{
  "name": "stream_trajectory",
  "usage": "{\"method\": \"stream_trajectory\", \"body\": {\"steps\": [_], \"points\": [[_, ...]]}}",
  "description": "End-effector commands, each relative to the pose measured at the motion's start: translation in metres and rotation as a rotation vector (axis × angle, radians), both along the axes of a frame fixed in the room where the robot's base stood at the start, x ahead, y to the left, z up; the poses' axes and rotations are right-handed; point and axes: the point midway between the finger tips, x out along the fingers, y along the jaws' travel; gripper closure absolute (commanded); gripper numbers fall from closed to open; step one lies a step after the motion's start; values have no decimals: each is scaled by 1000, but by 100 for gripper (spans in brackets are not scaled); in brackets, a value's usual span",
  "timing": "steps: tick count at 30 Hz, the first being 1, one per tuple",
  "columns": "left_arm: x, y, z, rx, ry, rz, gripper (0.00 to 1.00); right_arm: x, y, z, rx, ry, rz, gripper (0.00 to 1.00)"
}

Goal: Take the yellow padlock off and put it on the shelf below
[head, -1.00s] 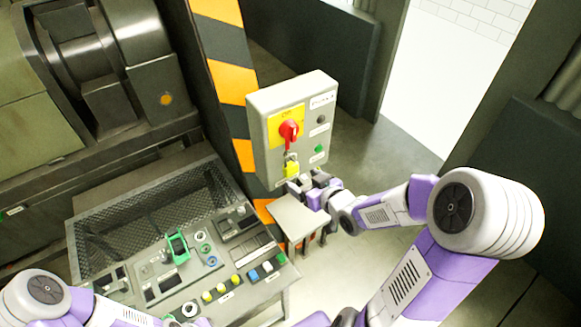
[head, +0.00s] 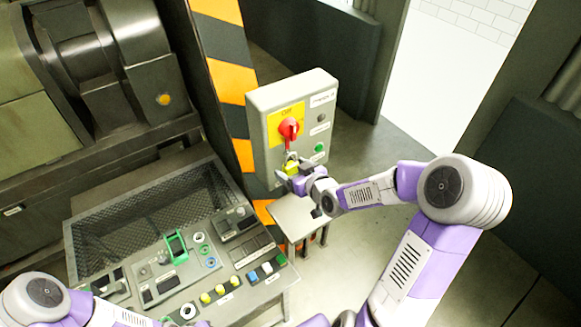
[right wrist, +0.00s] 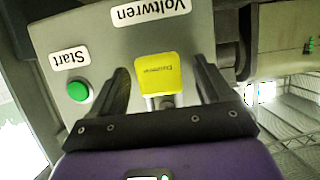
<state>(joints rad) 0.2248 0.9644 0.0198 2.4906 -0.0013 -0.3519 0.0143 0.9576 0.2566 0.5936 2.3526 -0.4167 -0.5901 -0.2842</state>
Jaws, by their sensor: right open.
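The yellow padlock (head: 293,168) hangs below the red rotary switch (head: 289,128) on the front of the grey switch box (head: 262,120). My right gripper (head: 288,175) is at the padlock and partly hides it in the head view. In the right wrist view the padlock (right wrist: 158,72) is between the two dark fingers (right wrist: 163,84), which are open with a gap on each side. Part of its metal shackle shows there. My left gripper is not in view.
A control desk (head: 150,205) with buttons and a green-framed switch stands to the left of the shelf. A striped post (head: 228,85) stands behind the box.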

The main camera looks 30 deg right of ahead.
Motion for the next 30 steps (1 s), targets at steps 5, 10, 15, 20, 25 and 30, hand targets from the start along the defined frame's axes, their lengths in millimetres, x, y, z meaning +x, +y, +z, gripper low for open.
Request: {"method": "stream_trajectory", "body": {"steps": [5, 10, 15, 20, 25, 30], "points": [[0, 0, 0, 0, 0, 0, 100, 0, 0, 0, 0, 0, 0, 44], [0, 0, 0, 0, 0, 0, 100, 0, 0, 0, 1, 0, 0, 70], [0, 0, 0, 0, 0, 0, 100, 0, 0, 0, 0, -1, -1, 80], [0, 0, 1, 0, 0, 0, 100, 0, 0, 1, 0, -1, 0, 80], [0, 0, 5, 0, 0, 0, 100, 2, 3, 9, -1, -1, 6, 80], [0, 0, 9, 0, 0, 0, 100, 3, 9, 16, -1, -1, 20, 80]]}}
